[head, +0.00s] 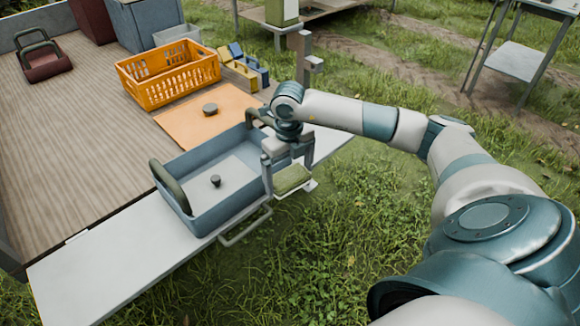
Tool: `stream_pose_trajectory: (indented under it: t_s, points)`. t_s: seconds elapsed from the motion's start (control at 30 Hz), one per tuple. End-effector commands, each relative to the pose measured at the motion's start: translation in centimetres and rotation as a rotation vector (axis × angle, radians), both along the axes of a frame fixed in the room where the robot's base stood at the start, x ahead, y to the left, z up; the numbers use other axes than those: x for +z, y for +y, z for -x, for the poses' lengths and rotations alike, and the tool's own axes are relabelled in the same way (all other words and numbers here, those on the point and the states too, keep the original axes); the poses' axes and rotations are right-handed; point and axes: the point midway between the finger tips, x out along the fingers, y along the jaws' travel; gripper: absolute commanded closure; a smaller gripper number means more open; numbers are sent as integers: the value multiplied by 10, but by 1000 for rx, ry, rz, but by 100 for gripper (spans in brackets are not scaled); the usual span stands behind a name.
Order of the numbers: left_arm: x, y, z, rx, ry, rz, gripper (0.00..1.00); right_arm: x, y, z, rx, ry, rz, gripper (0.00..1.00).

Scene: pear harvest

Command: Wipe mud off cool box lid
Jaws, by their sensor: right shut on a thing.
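A blue-grey open box (210,222) with dark green handles stands on the pale tailgate ledge. A light grey panel (232,172) with a dark knob (215,181) lies inside it. I cannot tell for sure which piece is the cool box lid, and no mud patch stands out. My right gripper (288,166) points down at the box's right end, shut on a green pad (292,180) with a pale edge. The pad hangs just outside the box wall, by the ledge's edge; I cannot tell whether it touches anything. My left gripper is not in view.
An orange crate (168,73) and a flat orange board (180,118) with a dark knob (210,109) are behind the box. Yellow and blue blocks (250,68) sit to the crate's right. The ledge (110,270) is clear at front left. Grass lies beyond the ledge.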

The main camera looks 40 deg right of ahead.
Motion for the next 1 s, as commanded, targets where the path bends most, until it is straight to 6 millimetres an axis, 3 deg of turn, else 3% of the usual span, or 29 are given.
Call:
stream_pose_trajectory:
  t_s: [1.0]
  points:
    - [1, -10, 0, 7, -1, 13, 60, -39, 88, 81, 2223, 10, 0, 25]
